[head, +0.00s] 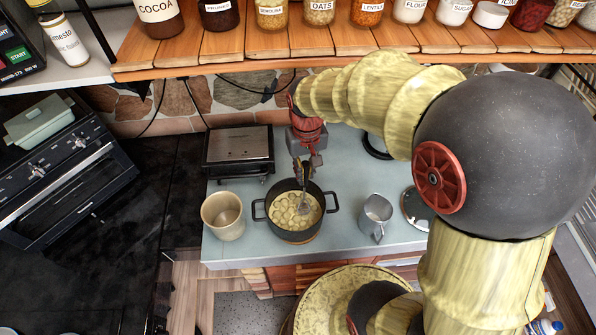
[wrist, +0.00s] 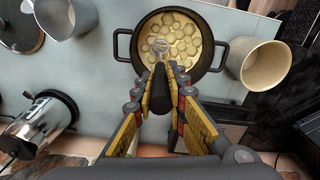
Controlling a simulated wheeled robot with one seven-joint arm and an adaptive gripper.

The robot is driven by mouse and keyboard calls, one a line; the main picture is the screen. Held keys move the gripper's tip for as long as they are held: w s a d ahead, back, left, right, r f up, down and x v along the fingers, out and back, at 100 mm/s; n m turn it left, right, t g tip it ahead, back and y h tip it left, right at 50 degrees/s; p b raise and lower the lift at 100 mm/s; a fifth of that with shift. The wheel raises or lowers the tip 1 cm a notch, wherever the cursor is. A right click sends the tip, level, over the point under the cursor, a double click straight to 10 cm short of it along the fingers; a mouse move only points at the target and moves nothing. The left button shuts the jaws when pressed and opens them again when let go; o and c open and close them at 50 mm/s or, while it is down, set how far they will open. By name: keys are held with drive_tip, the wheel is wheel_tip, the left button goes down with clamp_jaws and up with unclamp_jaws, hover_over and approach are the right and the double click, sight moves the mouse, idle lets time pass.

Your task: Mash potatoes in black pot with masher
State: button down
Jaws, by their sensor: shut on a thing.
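The black pot (head: 274,227) with two side handles stands on the pale blue counter and holds several pale potato slices (head: 292,212). It also shows at the top of the wrist view (wrist: 216,66). My gripper (head: 305,172) points down over the pot and is shut on the masher (head: 305,207). The masher's head is over or in the potato slices, toward the pot's right side in the head view. In the wrist view the masher (wrist: 161,46) shows beyond my fingertips (wrist: 160,72). Whether its head presses on the slices I cannot tell.
A beige cup (head: 223,216) stands left of the pot and a metal pitcher (head: 375,215) right of it. A silver appliance (head: 238,150) sits behind. A wooden shelf (head: 340,52) with several jars runs above. A chrome kettle (wrist: 40,124) shows in the wrist view.

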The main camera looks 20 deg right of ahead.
drive_tip(key=shift+f+b, duration=1.55)
drive_tip(key=shift+f, duration=0.9)
drive_tip(key=shift+r+p, duration=1.9)
drive_tip(key=shift+r, duration=0.7)
drive_tip(key=shift+w+a+f+b, duration=1.45)
drive_tip(key=shift+w+a+f, duration=0.35)
drive_tip(key=shift+f, duration=0.8)
wheel_tip(320, 180, up, 5)
drive_tip(key=p, duration=0.3)
drive_tip(key=shift+w+d+r+p, duration=0.1)
drive_tip(key=shift+p, duration=0.2)
